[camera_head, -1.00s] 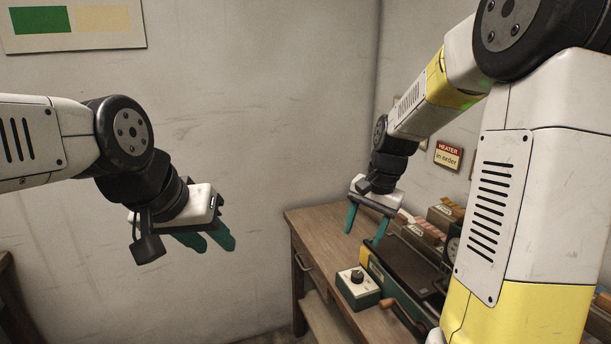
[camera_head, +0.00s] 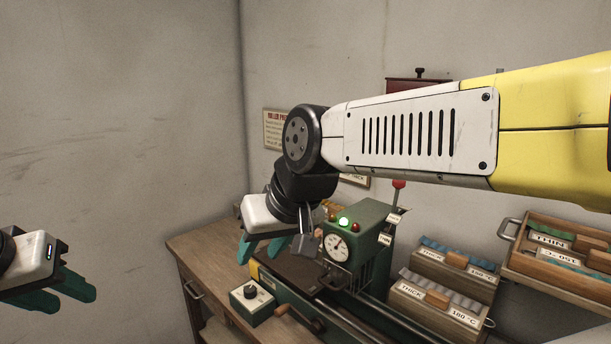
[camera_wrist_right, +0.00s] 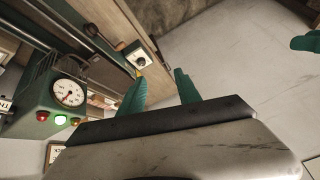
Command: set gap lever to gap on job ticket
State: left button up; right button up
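A lever with a red knob (camera_head: 398,184) stands upright behind the green machine head (camera_head: 360,222). Small plates, one seemingly reading THIN (camera_head: 385,239), sit beside its stem. Which card is the job ticket I cannot tell; a card (camera_head: 355,180) behind my right arm is mostly hidden. My right gripper (camera_head: 260,252) is open and empty, left of the machine head; its parted teal fingers also show in the right wrist view (camera_wrist_right: 160,90). My left gripper (camera_head: 62,290) is open and empty at the far left, away from the bench.
The machine head carries a dial (camera_head: 337,247) and a lit green lamp (camera_head: 344,222). A knob box (camera_head: 252,301) and a crank sit at the front of the wooden bench (camera_head: 205,250). Labelled trays (camera_head: 440,300) stand on the right. My right forearm crosses above the machine.

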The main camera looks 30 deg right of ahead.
aim_at(394, 207)
jog(key=z, duration=1.75)
jog(key=l+u, duration=0.15)
jog(key=i+l, duration=0.05)
